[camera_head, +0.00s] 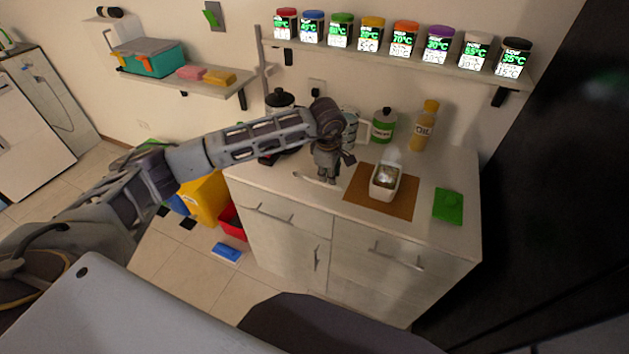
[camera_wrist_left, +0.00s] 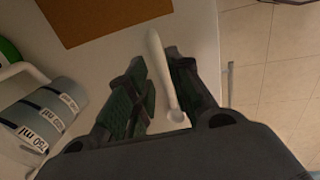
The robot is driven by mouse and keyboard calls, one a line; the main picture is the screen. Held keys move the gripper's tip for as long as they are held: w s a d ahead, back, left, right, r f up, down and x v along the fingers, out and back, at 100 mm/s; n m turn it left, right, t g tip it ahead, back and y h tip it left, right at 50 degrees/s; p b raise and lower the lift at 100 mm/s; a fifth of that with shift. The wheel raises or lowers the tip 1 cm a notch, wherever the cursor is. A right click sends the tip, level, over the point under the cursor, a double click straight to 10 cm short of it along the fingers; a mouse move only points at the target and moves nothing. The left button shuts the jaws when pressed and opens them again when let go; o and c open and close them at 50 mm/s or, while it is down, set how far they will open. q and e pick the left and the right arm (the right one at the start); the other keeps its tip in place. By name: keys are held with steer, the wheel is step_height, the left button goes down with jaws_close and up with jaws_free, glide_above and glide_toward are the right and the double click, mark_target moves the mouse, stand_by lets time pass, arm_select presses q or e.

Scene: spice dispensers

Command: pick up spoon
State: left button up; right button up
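The light-coloured spoon (camera_head: 307,178) lies on the counter near its front edge, partly hidden by my left gripper (camera_head: 327,177). In the left wrist view the spoon (camera_wrist_left: 162,70) runs lengthwise between the two fingers of my left gripper (camera_wrist_left: 160,88), with its small rounded end toward the palm. The fingers point down and stand apart on either side of the spoon, the right one closer to it. I cannot tell whether that finger touches it. My right gripper is not in view.
A brown mat (camera_head: 351,197) with a white container (camera_head: 385,184) lies right of the gripper. A green item (camera_head: 448,206) lies farther right. A green-labelled bottle (camera_head: 383,125) and an oil bottle (camera_head: 424,126) stand behind. A measuring jug (camera_wrist_left: 45,118) is close by.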

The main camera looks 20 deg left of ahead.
mark_target(330, 186)
arm_select(q)
steer(key=shift+f, duration=0.45)
steer(key=shift+w+f, duration=0.15)
steer(key=shift+f, duration=0.2)
steer(key=shift+w+f+p, duration=0.25)
steer(key=shift+f+p, duration=0.25)
steer(key=shift+f, duration=0.45)
steer(key=shift+w+f, duration=0.15)
steer(key=shift+f, duration=0.65)
jaws_close()
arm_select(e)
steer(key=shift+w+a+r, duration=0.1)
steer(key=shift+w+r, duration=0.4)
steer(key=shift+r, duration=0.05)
